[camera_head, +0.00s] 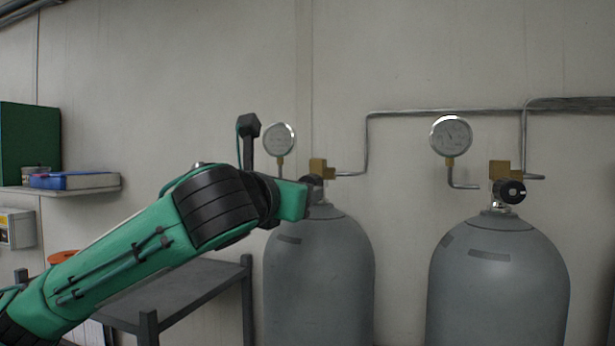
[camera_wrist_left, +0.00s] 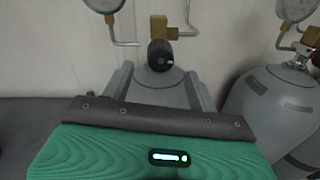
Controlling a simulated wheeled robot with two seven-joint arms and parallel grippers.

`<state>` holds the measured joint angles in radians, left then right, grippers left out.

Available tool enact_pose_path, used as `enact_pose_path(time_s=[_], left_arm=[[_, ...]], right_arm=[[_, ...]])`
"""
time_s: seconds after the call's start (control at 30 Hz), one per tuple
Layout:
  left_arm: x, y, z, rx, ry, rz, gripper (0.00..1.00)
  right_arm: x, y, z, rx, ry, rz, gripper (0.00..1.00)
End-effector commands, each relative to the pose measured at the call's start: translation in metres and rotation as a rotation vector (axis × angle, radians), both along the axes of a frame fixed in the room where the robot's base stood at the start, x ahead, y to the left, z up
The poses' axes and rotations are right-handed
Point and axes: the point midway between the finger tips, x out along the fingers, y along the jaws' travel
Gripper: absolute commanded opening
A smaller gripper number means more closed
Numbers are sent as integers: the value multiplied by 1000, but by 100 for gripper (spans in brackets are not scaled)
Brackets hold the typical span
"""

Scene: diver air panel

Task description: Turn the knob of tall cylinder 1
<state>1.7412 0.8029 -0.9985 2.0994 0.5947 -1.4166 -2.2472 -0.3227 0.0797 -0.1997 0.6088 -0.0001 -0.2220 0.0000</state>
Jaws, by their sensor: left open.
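Two tall grey cylinders stand against the wall, a left one (camera_head: 320,270) and a right one (camera_head: 500,280); I see no number on either. The left one's black knob (camera_head: 313,181) sits below a brass valve block (camera_head: 320,167) and is partly covered by my left gripper (camera_head: 303,198). In the left wrist view, the left gripper (camera_wrist_left: 158,75) is open and empty. That black knob (camera_wrist_left: 160,55) shows between and just beyond its fingertips; I cannot tell whether they touch. The right cylinder's black knob (camera_head: 510,191) is clear. My right gripper is not in view.
Round gauges (camera_head: 280,139) and (camera_head: 451,136) stand above the cylinders, with metal pipes (camera_head: 430,113) along the wall. A dark grey table (camera_head: 185,290) is below my left arm. A shelf (camera_head: 80,190) holds a blue box (camera_head: 75,180) at far left.

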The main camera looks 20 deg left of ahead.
Motion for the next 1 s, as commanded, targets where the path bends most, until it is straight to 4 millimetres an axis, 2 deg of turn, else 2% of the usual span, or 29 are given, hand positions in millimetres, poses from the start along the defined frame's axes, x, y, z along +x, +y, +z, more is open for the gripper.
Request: enact_pose_path(time_s=[0.1,0.2,0.3,0.47,0.73,0.77,0.97,1.0], left_arm=[[25,-2,3,-1,3,0,59],[41,-3,3,0,1,0,59],[52,-4,2,-1,1,0,59],[61,-4,0,0,0,0,59],[63,-5,0,0,-1,0,59],[63,-5,0,0,-1,0,55],[62,-5,0,0,-1,0,16],[62,-5,0,0,-1,0,14]], right_arm=[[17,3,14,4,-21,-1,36],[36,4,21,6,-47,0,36],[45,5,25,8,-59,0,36],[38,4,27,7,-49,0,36],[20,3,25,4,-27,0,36],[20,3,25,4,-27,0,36],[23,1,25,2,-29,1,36],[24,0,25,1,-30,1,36]])
